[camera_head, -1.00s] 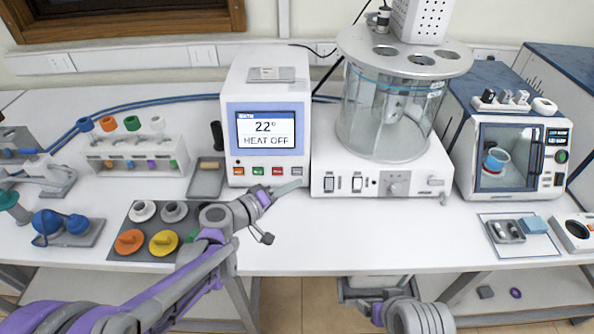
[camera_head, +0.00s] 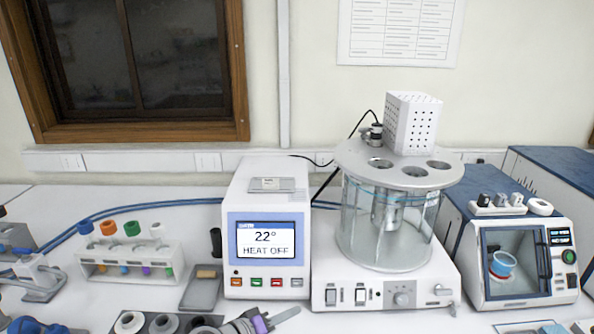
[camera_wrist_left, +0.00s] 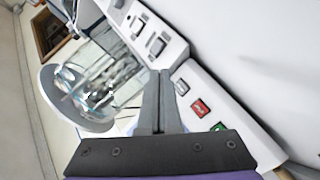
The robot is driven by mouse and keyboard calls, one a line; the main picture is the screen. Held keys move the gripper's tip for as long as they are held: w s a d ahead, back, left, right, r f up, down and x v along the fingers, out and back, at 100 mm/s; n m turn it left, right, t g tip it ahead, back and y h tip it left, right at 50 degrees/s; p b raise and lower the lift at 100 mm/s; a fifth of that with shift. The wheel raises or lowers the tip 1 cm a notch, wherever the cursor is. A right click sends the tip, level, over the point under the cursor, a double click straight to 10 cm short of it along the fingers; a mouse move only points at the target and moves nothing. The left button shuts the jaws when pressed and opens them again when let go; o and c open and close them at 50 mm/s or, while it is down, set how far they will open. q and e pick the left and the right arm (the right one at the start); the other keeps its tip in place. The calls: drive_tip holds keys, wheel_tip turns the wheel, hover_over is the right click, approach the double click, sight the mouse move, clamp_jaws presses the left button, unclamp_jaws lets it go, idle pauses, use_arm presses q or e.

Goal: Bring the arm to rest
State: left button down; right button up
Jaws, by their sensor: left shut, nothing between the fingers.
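My left gripper (camera_head: 284,316) is at the bottom edge of the head view, just in front of the white control unit (camera_head: 235,200). Its fingers are together with nothing between them. The left wrist view shows the same closed grey fingers (camera_wrist_left: 158,90) pointing towards the unit's coloured buttons (camera_wrist_left: 200,107) and the glass bath. Whether the fingers touch anything cannot be told, but they look clear of the unit. Most of my left arm is below the head view. My right gripper is not in view.
The control unit's screen (camera_head: 266,239) reads 22° and HEAT OFF. The glass bath (camera_head: 365,235) stands to its right, and a small blue-sided oven (camera_head: 535,292) is further right. A rack of coloured caps (camera_head: 133,271) and a grey tray (camera_head: 203,294) are on the left.

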use_arm(q)
drive_tip(key=s+a+f+g+y, duration=0.1)
drive_tip(key=s, duration=0.2)
drive_tip(key=s+a+m+y, duration=0.1)
drive_tip(key=s+a, duration=0.1)
drive_tip(key=s, duration=0.2)
drive_tip(key=s+a+f+g+y, duration=0.1)
drive_tip(key=s+y, duration=0.1)
drive_tip(key=s, duration=0.2)
drive_tip(key=shift+a+f+m+g, duration=0.25)
drive_tip(key=shift+f+m+g, duration=0.05)
drive_tip(key=shift+f, duration=0.05)
drive_tip(key=s+a+f+m+g+y, duration=0.1)
drive_tip(key=s+a+f+y, duration=0.3)
drive_tip(key=s+a, duration=0.7)
drive_tip(key=s+y, duration=0.2)
drive_tip(key=shift+a+f+g+y, duration=0.15)
drive_tip(key=shift+g+y, duration=0.15)
